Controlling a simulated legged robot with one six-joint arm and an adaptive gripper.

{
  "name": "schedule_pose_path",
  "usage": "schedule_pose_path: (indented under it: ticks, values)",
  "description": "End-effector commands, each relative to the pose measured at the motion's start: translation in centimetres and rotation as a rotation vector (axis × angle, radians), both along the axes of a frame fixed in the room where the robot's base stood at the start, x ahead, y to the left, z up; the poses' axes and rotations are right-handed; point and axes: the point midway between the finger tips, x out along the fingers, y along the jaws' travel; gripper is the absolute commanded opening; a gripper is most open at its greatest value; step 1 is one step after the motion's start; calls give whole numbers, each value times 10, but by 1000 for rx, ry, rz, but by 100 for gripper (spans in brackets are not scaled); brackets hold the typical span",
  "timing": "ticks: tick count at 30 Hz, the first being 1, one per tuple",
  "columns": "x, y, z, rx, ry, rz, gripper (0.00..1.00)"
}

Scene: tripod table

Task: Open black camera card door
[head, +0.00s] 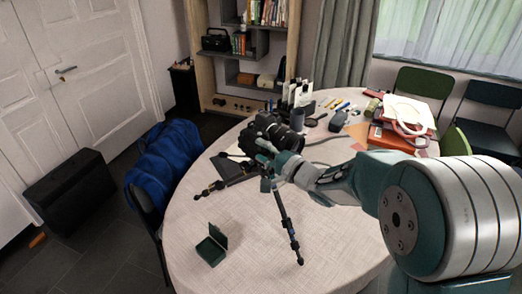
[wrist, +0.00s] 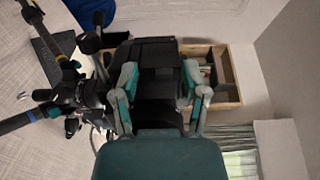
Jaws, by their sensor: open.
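The black camera (head: 262,130) sits on a small tripod (head: 286,222) on the table, lens toward the right in the head view. My gripper (head: 266,160) is at the near side of the camera and covers part of it. In the wrist view my gripper (wrist: 160,72) is open, with one teal-and-grey finger on each side of the dark camera body (wrist: 154,50). I cannot tell whether the fingers touch it. The card door does not stand out from the black body, so its state cannot be told.
Bottles, pens and a red box (head: 398,137) stand farther back. A blue-draped chair (head: 165,165) is at the left. The front cloth is mostly clear.

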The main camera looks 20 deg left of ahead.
Motion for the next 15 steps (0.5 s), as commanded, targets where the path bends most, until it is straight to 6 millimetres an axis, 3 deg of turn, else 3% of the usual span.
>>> schedule_pose_path:
  ticks: [9, 13, 15]
  values:
    - [2, 4, 0, 0, -1, -2, 57]
    - [2, 4, 0, -1, 0, -2, 0]
    - [2, 4, 0, -1, 0, -2, 0]
